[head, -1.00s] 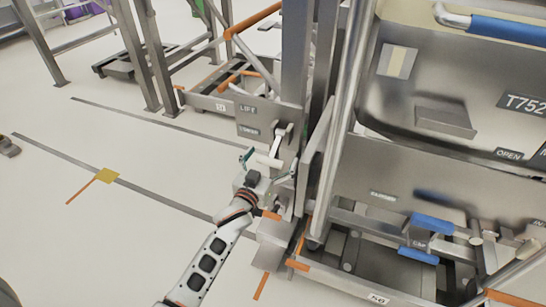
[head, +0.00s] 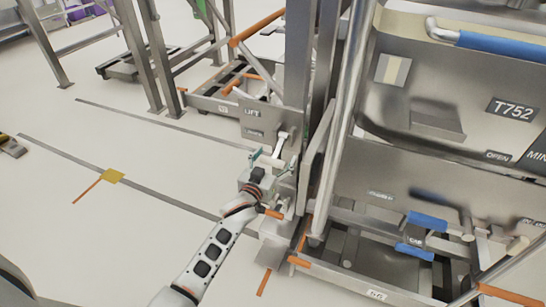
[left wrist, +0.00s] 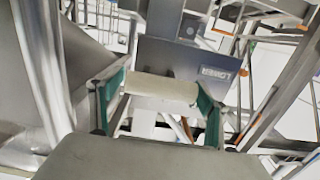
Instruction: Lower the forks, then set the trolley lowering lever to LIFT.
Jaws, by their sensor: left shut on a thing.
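The trolley lowering lever (head: 283,144) is a pale lever with a white cross handle, on a grey plate by the mast. The plate carries a LIFT label (head: 252,113) and a LOWER label (head: 254,133) below it. The lever hangs downward, nearer the LOWER label. My left gripper (head: 267,163) is shut on the handle. In the left wrist view the handle (left wrist: 163,88) lies between its green-padded fingers, with the LOWER label (left wrist: 223,73) behind. I cannot clearly make out the forks. My right gripper is not in view.
A steel bin (head: 440,90) marked T752 stands at the right, close to the mast (head: 297,55). Below it is a low frame with blue and orange handles. Another steel frame (head: 150,60) stands behind. The floor (head: 90,240) at the left is mostly clear.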

